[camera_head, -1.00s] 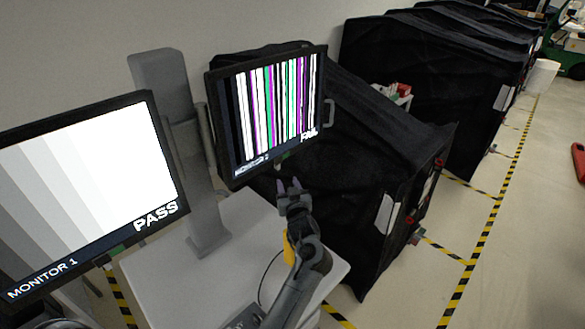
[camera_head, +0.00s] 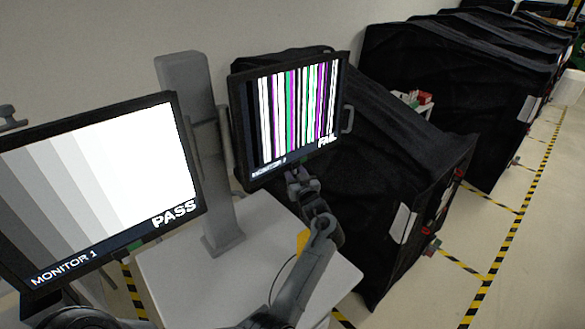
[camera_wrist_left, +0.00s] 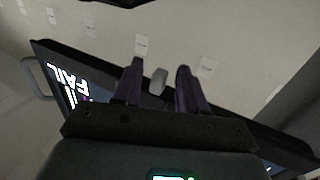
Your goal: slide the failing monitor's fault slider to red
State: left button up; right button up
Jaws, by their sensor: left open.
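The failing monitor (camera_head: 240,128) shows vertical coloured stripes and the word FAIL in the head view. A small green patch (camera_head: 305,160), likely its fault slider, shows at its lower edge, partly hidden by my gripper. My left gripper (camera_head: 294,174) is open just below that edge; contact cannot be told. In the left wrist view, its two purple fingers (camera_wrist_left: 157,82) are apart, with the FAIL monitor (camera_wrist_left: 75,85) tilted behind them. A small grey block shows between the fingertips; I cannot tell whether it is the slider. My right gripper is not in view.
Monitor 1 (camera_head: 187,120) at the left shows grey bars and PASS, with a green slider (camera_head: 136,247) below. A grey post (camera_head: 222,238) stands on a white cart top (camera_head: 180,285). Black covered carts (camera_head: 440,165) stand at the right, beside open floor with striped tape.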

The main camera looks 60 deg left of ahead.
pick_arm(q)
jog(key=shift+x, duration=1.5)
jog(key=shift+c, duration=0.4)
grip_shut()
